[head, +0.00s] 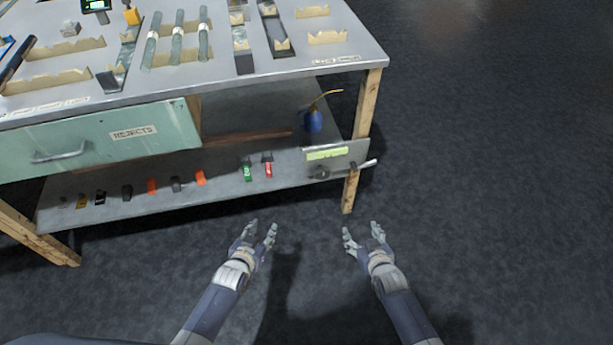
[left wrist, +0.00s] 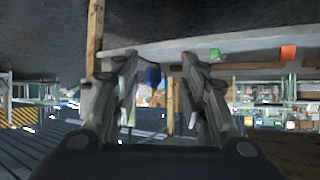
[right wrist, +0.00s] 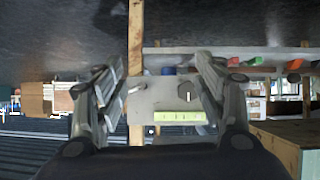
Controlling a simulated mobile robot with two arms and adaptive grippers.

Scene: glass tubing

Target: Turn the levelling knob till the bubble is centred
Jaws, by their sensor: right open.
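A grey metal plate (head: 345,157) is fixed at the right end of the bench's lower shelf. It carries a yellow-green level vial (head: 326,154), a dark round knob (head: 320,172) below it, and a pale bar handle (head: 366,164) at its right. The plate (right wrist: 160,103) and vial (right wrist: 180,117) also show in the right wrist view, between the fingers. The bubble is too small to tell. My right gripper (head: 362,229) is open and empty, short of the plate. My left gripper (head: 262,226) is open and empty in front of the shelf, left of the plate.
A wooden leg (head: 351,192) stands beside the plate. A green drawer (head: 100,137) hangs above at left. The floor (head: 490,180) at right is clear.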

